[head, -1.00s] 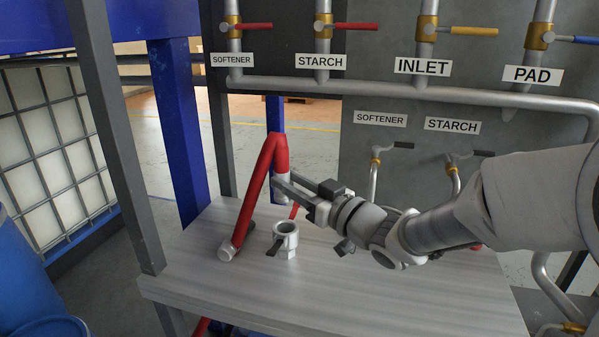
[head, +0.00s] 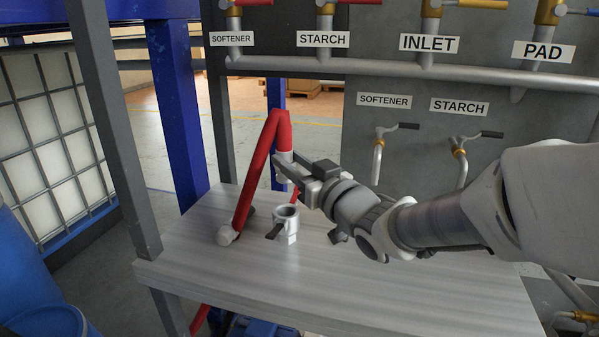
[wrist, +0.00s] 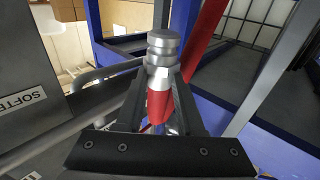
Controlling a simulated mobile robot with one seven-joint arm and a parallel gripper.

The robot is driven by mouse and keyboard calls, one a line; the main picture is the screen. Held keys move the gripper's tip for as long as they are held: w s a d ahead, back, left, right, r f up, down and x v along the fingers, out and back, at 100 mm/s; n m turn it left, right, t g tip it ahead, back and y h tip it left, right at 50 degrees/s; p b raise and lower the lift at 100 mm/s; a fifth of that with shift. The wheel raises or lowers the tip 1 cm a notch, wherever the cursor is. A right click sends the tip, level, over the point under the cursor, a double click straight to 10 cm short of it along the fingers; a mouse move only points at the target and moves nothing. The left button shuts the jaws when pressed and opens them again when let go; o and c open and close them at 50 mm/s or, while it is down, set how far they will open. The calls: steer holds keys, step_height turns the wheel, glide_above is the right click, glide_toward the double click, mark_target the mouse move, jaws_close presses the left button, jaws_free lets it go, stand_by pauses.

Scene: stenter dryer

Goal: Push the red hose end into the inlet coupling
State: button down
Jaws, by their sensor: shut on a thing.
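The red hose (head: 254,178) rises from a pale fitting (head: 228,236) on the bench, bends over at the top and comes down to my gripper. My gripper (head: 284,171) is shut on the silver hose end (head: 285,157), above the coupling. The wrist view shows the silver end (wrist: 163,47) and red hose (wrist: 159,104) between the fingers of my gripper (wrist: 160,80). A silver coupling (head: 287,224) with an open round top and a dark lever stands upright on the bench, apart from the hose end. It is not recognisable in the wrist view.
The bench top (head: 340,275) is mostly clear. A grey post (head: 115,130) and blue frame (head: 178,110) stand at left. A grey panel (head: 400,210) behind carries pipes, valves and labels, including an INLET label (head: 428,44). A blue drum (head: 35,290) stands front left.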

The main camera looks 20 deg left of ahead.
step_height(320, 180, down, 2)
steer(key=shift+f+h+b, duration=0.2)
steer(key=shift+h+b, duration=0.1)
steer(key=shift+b, duration=0.85)
steer(key=shift+f+b, duration=1.55)
steer(key=shift+f, duration=0.15)
steer(key=shift+f+b, duration=1.75)
steer(key=shift+b, duration=0.35)
steer(key=shift+r, duration=0.2)
steer(key=shift+r+p, duration=1.2)
steer(key=shift+r, duration=0.15)
steer(key=shift+s+m+t+b, duration=0.1)
steer(key=shift+m+t+b, duration=0.2)
steer(key=shift+t+b, duration=0.15)
stand_by(0.4)
steer(key=shift+f+b, duration=0.35)
steer(key=shift+f, duration=0.05)
